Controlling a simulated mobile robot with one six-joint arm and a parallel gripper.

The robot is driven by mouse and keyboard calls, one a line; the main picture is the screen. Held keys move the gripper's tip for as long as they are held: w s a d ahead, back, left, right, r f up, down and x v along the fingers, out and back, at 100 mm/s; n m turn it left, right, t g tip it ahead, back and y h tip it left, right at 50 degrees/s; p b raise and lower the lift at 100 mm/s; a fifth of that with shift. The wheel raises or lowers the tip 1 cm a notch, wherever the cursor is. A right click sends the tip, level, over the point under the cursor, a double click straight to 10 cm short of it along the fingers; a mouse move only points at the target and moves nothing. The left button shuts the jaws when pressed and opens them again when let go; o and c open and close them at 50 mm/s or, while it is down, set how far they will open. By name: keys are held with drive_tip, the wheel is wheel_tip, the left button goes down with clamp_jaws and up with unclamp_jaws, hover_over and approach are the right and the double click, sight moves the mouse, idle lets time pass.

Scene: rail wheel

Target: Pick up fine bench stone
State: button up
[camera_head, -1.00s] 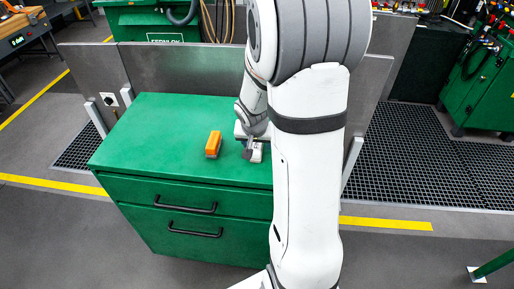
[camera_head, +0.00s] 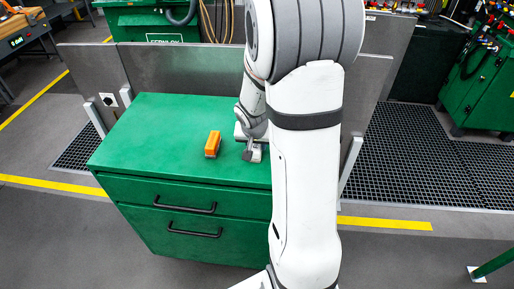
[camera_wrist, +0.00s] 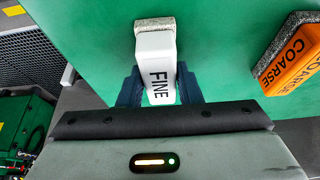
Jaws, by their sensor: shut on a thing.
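The fine bench stone is a white block marked FINE with a grey speckled end; it shows in the wrist view (camera_wrist: 157,62). My gripper (camera_wrist: 158,92) is shut on it, with a dark blue finger on each side. In the head view my gripper (camera_head: 252,152) is low over the right part of the green cabinet top, and the stone is mostly hidden by my arm there. I cannot tell whether the stone touches the top.
The orange coarse stone (camera_head: 213,144) stands on the green cabinet (camera_head: 150,130), left of my gripper; it also shows in the wrist view (camera_wrist: 292,58). A grey metal panel (camera_head: 180,68) rises behind the cabinet. The cabinet top's left side is clear.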

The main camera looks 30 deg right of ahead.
wheel_tip(320, 180, up, 10)
drive_tip(key=shift+r+p, duration=0.1)
drive_tip(key=shift+p, duration=0.6)
drive_tip(key=o, duration=0.5)
drive_tip(key=shift+c, duration=1.4)
